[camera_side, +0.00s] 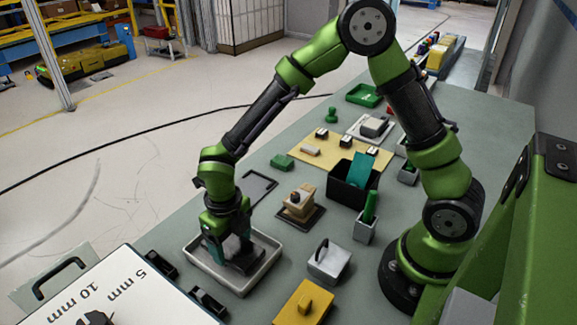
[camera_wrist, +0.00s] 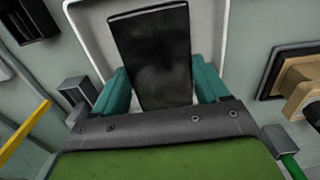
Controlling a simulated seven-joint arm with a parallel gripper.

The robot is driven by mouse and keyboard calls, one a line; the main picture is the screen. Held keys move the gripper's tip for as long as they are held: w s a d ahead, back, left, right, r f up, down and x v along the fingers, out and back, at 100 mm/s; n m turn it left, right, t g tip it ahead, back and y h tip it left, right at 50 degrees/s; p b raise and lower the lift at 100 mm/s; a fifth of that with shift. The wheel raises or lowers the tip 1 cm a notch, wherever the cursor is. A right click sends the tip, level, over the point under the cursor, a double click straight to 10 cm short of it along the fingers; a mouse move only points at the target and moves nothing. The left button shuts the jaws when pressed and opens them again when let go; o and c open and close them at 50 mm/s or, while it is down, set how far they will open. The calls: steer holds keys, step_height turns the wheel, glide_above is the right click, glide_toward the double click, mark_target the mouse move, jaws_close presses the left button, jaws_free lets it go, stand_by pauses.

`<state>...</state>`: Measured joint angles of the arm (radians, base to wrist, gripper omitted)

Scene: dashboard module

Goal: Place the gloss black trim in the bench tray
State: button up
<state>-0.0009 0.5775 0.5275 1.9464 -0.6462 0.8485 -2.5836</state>
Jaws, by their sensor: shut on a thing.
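The gloss black trim (camera_wrist: 155,55) is a flat dark rectangular piece between the two teal fingers of my gripper (camera_wrist: 162,85) in the wrist view. In the side view my gripper (camera_side: 232,243) is low over the bench tray (camera_side: 205,272), a pale shallow tray with a raised rim. It is shut on the trim (camera_side: 246,262), which lies within the tray's outline. The tray also shows behind the trim in the wrist view (camera_wrist: 95,25). I cannot tell whether the trim touches the tray floor.
A wooden block on a dark base (camera_side: 299,205), a black bin (camera_side: 345,195) and a grey block with a handle (camera_side: 328,262) stand right of the tray. A yellow block (camera_side: 303,303) is in front. Black clips (camera_side: 207,301) lie near a white marked board (camera_side: 125,295).

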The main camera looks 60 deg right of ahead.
steer(key=shift+f, duration=0.35)
steer(key=shift+f, duration=0.1)
steer(key=o, duration=1.3)
